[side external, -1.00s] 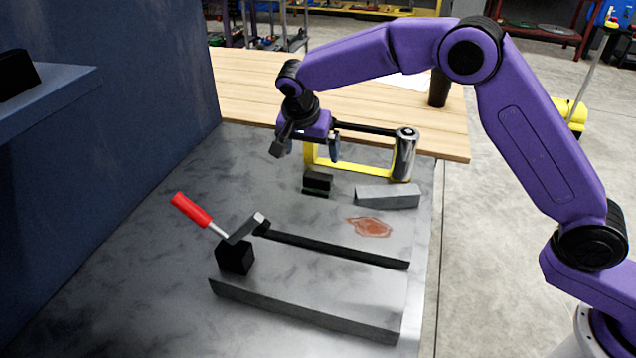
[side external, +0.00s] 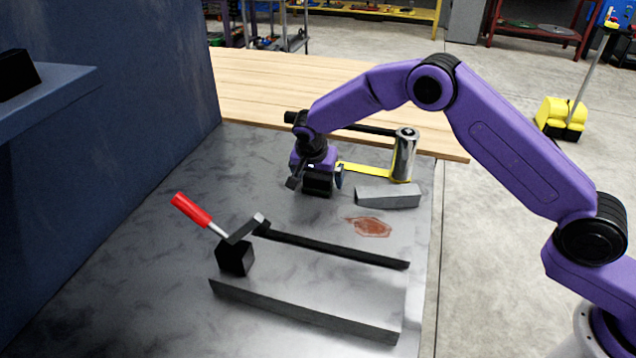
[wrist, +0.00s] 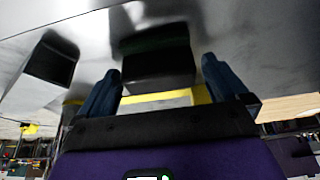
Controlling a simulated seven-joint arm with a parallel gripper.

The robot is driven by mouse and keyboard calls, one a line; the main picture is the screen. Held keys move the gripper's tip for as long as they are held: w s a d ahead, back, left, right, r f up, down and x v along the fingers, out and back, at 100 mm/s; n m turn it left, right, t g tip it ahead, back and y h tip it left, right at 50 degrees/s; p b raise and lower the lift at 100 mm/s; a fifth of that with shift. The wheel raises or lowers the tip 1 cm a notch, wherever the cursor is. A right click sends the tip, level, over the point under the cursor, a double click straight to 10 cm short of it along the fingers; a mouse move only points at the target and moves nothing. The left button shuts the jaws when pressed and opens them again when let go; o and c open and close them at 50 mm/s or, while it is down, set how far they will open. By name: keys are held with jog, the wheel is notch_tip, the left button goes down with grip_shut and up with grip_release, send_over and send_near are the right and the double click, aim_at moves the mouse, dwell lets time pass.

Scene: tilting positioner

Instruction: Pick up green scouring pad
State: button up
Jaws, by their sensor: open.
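The scouring pad appears as a dark block with a thin green layer. In the side external view the pad (side external: 317,185) sits on the grey metal table, partly hidden by my gripper (side external: 316,179). My gripper is lowered over it, with one finger at the left of the block and the other at its right. In the wrist view the dark block (wrist: 158,67) lies between and beyond the open fingers of my gripper (wrist: 160,66), with a green band (wrist: 150,45) along it. Gaps show at both sides, so the fingers look apart from it.
A grey bar (side external: 387,196) lies right of the pad. A silver cylinder with a yellow bracket (side external: 404,155) stands behind. A blue wall (side external: 120,130) rises at left.

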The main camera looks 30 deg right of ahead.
jog(key=shift+w+d+f, duration=0.1)
jog(key=shift+f, duration=0.1)
jog(key=c, duration=1)
jog(key=shift+r, duration=0.2)
jog(key=shift+r, duration=0.2)
jog(key=r, duration=0.3)
jog(key=shift+s, duration=0.2)
jog(key=s+d+r, duration=0.4)
jog(key=s+r, duration=0.5)
jog(key=s, duration=0.4)
jog(key=shift+d+r, duration=0.15)
